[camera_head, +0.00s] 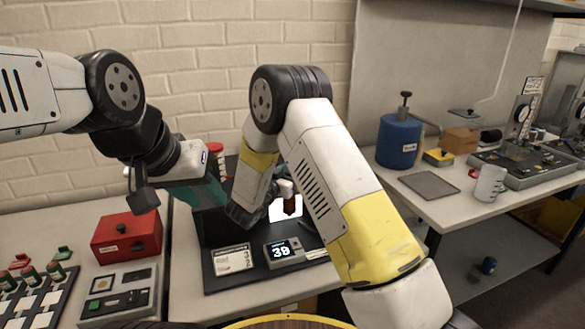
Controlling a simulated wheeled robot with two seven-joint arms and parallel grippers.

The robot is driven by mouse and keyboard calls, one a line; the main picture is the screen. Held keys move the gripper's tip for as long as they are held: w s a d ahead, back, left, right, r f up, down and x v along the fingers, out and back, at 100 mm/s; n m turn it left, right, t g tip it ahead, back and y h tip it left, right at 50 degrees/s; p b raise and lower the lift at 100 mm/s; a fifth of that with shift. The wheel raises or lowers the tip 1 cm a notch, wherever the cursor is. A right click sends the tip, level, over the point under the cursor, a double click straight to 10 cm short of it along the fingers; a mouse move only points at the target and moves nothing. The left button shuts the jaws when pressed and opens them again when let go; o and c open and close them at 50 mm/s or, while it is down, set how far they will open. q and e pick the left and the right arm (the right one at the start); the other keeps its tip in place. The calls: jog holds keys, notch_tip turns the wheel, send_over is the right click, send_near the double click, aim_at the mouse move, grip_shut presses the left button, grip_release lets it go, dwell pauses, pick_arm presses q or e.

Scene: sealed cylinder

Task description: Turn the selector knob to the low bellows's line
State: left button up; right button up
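A black apparatus (212,231) stands on the middle bench, with a lit white panel partly behind my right arm. A red-topped part (215,148) rises behind. My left gripper (208,194), with teal parts, is at the apparatus's left side; I cannot tell whether it touches. My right gripper (244,212) is in front of the apparatus, its fingers mostly hidden. I cannot make out the selector knob or the low bellows.
A red box (127,236), a grey control panel (118,292) and a rack with green-capped vials (38,290) are at left. On the right bench are a blue cylinder (398,141), a grey mat (428,185) and a white mug (489,183).

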jog(key=shift+s, duration=0.1)
jog(key=v, duration=0.7)
jog(key=shift+s, duration=0.3)
jog(key=shift+a, duration=0.2)
